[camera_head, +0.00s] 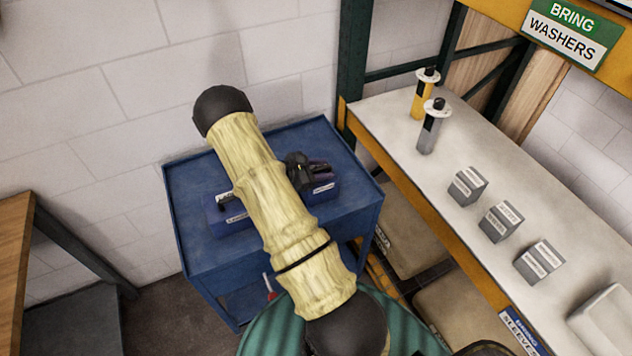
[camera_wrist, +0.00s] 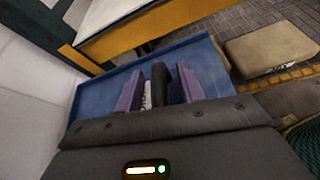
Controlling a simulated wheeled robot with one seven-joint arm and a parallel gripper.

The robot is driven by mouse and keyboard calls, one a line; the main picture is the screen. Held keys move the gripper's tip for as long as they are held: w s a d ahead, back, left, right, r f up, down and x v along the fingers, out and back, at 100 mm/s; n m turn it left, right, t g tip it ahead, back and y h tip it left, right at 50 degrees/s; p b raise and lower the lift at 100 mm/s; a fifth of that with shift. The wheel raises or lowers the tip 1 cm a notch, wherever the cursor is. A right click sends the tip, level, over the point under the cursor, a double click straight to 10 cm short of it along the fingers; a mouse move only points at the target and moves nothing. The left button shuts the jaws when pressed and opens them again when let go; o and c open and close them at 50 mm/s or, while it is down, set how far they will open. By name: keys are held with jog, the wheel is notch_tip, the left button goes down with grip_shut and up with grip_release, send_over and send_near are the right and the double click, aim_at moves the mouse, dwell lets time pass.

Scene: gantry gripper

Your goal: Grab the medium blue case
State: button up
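Two labelled blue cases show on a blue cart in the head view. One case (camera_head: 234,221) lies left of my arm and is partly covered by it. The other case (camera_head: 323,190) is right of my arm, under my gripper (camera_head: 318,168). I cannot tell for sure which one is medium. In the wrist view, my gripper (camera_wrist: 160,90) has two purple fingers standing apart. A black upright bar (camera_wrist: 159,84), which looks like a case handle, and a white label (camera_wrist: 147,96) show between them. Most of the case below is hidden by my gripper body.
The blue cart's top (camera_head: 205,255) has free room around the cases. A white wall is behind it. A workbench (camera_head: 385,120) at right holds several grey boxes and two upright cylinders. A wooden table (camera_head: 14,245) stands at left.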

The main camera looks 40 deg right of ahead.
grip_shut()
dwell(1.2)
